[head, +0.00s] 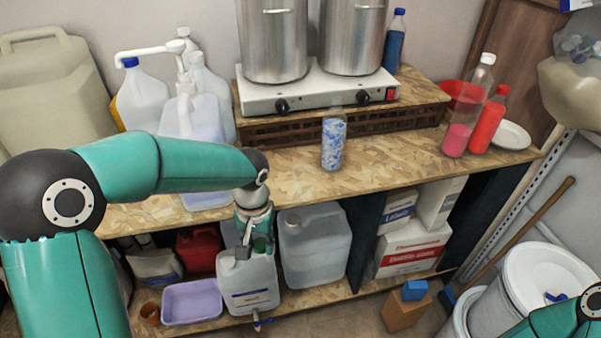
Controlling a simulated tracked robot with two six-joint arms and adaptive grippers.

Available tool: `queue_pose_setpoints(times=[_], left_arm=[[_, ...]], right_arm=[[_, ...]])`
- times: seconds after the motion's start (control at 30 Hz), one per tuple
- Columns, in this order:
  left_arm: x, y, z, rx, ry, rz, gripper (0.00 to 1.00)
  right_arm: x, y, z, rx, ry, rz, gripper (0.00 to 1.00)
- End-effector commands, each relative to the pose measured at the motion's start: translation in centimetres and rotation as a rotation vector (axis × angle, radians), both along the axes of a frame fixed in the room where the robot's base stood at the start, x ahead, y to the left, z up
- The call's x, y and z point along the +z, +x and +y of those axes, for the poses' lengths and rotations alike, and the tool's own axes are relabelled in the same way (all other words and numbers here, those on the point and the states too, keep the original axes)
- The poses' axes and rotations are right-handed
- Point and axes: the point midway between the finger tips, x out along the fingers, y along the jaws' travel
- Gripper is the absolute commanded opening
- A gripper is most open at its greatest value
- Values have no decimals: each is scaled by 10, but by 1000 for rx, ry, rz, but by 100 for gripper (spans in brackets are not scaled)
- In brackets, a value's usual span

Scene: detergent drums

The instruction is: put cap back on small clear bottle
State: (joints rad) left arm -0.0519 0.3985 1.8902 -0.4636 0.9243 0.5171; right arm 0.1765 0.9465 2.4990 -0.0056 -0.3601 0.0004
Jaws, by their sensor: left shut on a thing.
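A small clear bottle (333,142) with blue-and-white contents stands upright on the chipboard worktop, right of centre. I see no coloured cap on its top. My left gripper (254,243) points down in front of the worktop's front edge, lower than the bottle and to its left. I cannot tell whether the cap touches the jug. My right gripper is out of view; only part of my right arm shows at the lower right.
A hotplate (318,88) with two steel pots stands behind the bottle. The lower shelf holds a grey canister (315,244) and a lilac tub (192,301). The worktop around the bottle is clear.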

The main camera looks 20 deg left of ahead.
Motion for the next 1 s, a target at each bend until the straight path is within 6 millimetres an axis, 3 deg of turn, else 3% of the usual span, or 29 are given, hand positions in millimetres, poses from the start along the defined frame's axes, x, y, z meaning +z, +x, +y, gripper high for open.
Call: queue_pose_setpoints(times=[0.03, 0.1, 0.2, 0.37, 0.63, 0.93, 1.0], left_arm=[[-22, 5, -4, -30, -3, 11, 25], [-45, 14, -11, -73, -9, 11, 25], [-66, 27, -20, -126, -14, 8, 25], [-77, 38, -27, -169, -15, 4, 25], [-78, 40, -28, -174, -15, 3, 25], [-78, 39, -26, -169, -15, 4, 25], [-78, 38, -24, -166, -15, 4, 25]], right_arm=[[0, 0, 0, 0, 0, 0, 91], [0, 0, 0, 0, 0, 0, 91], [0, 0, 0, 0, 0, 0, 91], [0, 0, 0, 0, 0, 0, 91], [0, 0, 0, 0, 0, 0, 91], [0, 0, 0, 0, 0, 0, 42], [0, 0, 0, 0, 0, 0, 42]])
